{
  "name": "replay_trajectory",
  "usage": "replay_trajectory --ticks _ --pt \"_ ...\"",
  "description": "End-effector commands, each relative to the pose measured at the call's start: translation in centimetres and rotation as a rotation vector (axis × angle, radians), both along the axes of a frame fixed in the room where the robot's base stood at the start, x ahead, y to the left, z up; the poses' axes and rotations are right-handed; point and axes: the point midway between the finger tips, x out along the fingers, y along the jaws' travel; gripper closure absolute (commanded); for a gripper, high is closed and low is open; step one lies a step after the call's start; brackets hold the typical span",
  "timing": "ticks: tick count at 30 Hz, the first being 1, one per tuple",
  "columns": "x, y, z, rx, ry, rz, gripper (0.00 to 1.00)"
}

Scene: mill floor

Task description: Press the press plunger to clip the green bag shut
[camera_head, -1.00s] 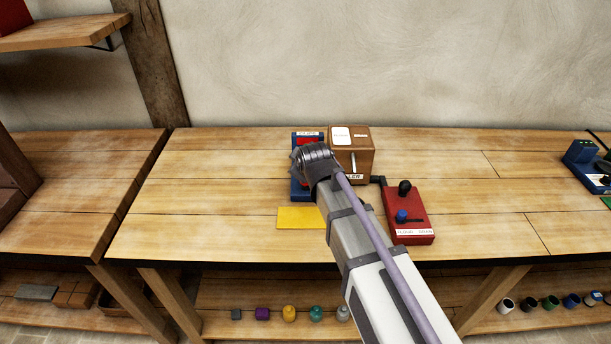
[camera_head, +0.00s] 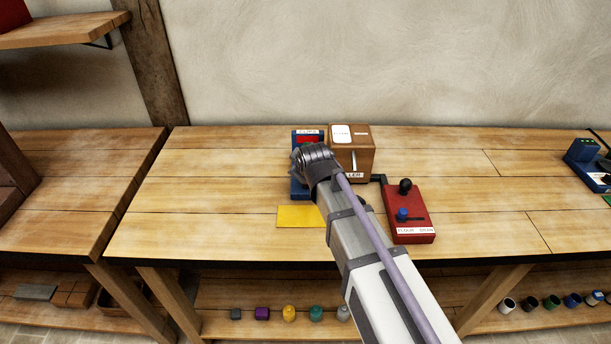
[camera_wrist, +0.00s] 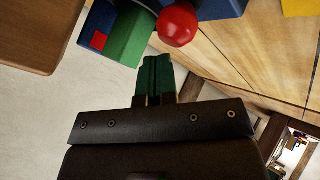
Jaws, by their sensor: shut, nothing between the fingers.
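The blue clip press (camera_head: 297,188) stands at the back of the bench, mostly hidden behind my arm in the head view. In the wrist view its red ball-topped plunger (camera_wrist: 177,24) is near the top centre. A green block-like shape with a red square, seemingly the green bag (camera_wrist: 128,38), stands left of the plunger against blue parts of the press. My gripper (camera_wrist: 157,62) is shut and empty, its dark green fingers together. In the picture its tips lie just below the plunger ball and beside the bag; I cannot tell whether they touch. The head view hides the fingers.
A brown wooden box (camera_head: 352,150) stands right of the press. A red device (camera_head: 410,216) with a black knob and blue slider is to its right. A yellow mat (camera_head: 300,217) lies in front. The bench's left side is clear.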

Motion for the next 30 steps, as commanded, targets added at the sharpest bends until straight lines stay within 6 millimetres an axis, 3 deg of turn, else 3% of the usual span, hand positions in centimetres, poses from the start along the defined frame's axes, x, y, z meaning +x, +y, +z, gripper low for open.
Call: replay_trajectory --ticks 30 --pt "-0.01 0.0 -0.88 0.0 0.0 0.0 1.0"
